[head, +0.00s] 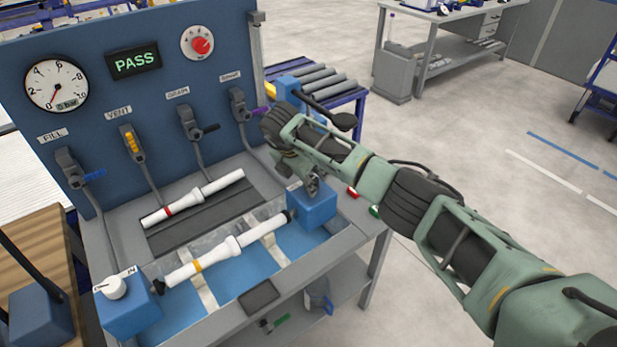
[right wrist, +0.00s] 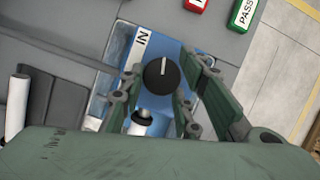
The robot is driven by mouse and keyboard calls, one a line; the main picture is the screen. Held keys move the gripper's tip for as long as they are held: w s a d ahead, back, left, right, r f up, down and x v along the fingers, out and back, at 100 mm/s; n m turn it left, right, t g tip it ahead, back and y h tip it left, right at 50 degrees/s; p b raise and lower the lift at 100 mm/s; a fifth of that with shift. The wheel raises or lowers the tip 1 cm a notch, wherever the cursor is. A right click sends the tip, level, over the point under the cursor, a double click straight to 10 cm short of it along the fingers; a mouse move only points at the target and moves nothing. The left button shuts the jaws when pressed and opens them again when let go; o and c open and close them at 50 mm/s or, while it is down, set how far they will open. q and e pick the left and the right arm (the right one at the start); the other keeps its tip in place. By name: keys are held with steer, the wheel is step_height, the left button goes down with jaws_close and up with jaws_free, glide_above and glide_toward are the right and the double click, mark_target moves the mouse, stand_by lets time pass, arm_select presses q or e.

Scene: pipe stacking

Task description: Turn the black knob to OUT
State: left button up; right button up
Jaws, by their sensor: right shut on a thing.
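The black knob (right wrist: 160,76) is on top of the right blue block (head: 312,207). In the right wrist view its white pointer line points toward the top of the picture, and the IN label is to its upper left. The OUT label is not visible. My right gripper (right wrist: 158,85) is shut on the black knob, with a finger on each side. In the head view the right gripper (head: 314,184) comes down over the right block and hides the knob. My left gripper is not in view.
A white knob (head: 114,287) is on the left block (head: 130,312). A yellow-banded white pipe (head: 215,255) spans the blue water tray between blocks. A red-banded pipe (head: 195,199) lies on the dark mat. The panel display (head: 135,61) reads PASS. Red and green tags lie near the right edge.

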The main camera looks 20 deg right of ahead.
steer(key=shift+w+a+r, duration=0.1)
steer(key=shift+c, duration=1.2)
